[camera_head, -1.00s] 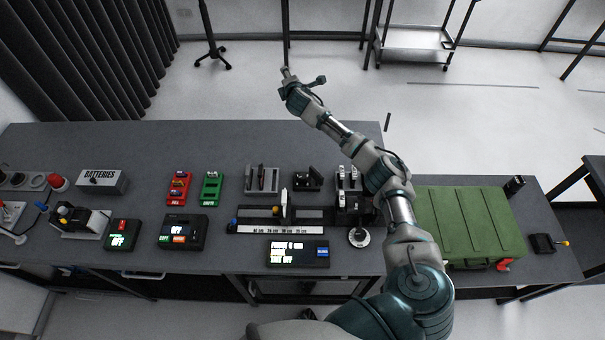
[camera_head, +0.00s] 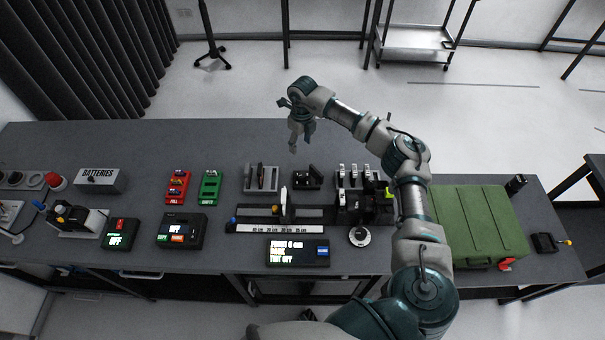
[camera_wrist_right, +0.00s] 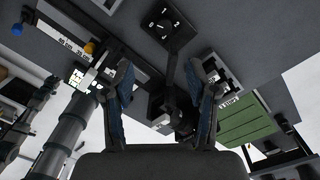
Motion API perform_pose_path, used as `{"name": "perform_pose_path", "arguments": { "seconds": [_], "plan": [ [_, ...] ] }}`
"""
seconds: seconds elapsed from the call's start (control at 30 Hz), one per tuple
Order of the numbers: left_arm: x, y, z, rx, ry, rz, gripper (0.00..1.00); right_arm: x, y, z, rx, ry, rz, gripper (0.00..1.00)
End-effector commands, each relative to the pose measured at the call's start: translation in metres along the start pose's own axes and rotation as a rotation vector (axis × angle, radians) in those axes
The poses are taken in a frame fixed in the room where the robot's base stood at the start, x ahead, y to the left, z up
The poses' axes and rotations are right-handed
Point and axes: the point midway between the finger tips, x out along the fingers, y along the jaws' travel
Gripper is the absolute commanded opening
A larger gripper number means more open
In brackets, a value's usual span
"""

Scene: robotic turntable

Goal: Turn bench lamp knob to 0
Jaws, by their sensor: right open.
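A black square plate with a round dial knob (camera_wrist_right: 166,26) and white numerals around it shows at the top of the right wrist view. It looks like the lamp knob; its exact setting is too small to read. My right gripper (camera_head: 297,140) hangs fingers down above the far part of the bench in the head view. In the wrist view its two fingers (camera_wrist_right: 163,102) are wide apart with nothing held, and the dial lies beyond their tips. My left gripper is not in view.
The grey bench (camera_head: 225,145) carries a ruler slide (camera_head: 275,229), a display (camera_head: 297,253), a red holder (camera_head: 178,188), a green holder (camera_head: 210,188) and a round silver base (camera_head: 359,237). A green case (camera_head: 468,222) stands right of my arm. The bench's far strip is mostly clear.

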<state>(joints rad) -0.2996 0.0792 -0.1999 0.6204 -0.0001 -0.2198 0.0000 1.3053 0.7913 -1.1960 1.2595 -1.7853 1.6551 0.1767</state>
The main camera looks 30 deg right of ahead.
Motion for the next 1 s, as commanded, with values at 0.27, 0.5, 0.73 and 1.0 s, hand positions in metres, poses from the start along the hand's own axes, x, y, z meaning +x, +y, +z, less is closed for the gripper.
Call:
{"name": "perform_pose_path", "arguments": {
  "seconds": [0.27, 0.5, 0.73, 1.0],
  "plan": [
    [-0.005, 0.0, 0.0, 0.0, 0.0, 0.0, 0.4, 0.029, -0.005, -0.006, 0.012, 0.029, -0.03, 0.58],
    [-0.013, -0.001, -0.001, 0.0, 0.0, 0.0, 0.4, 0.087, -0.007, -0.008, 0.012, 0.028, -0.027, 0.58],
    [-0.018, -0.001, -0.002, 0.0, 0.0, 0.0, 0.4, 0.138, -0.008, -0.008, 0.011, 0.026, -0.025, 0.58],
    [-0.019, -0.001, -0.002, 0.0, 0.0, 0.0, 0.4, 0.171, -0.009, -0.009, 0.011, 0.024, -0.026, 0.58]
  ]
}}
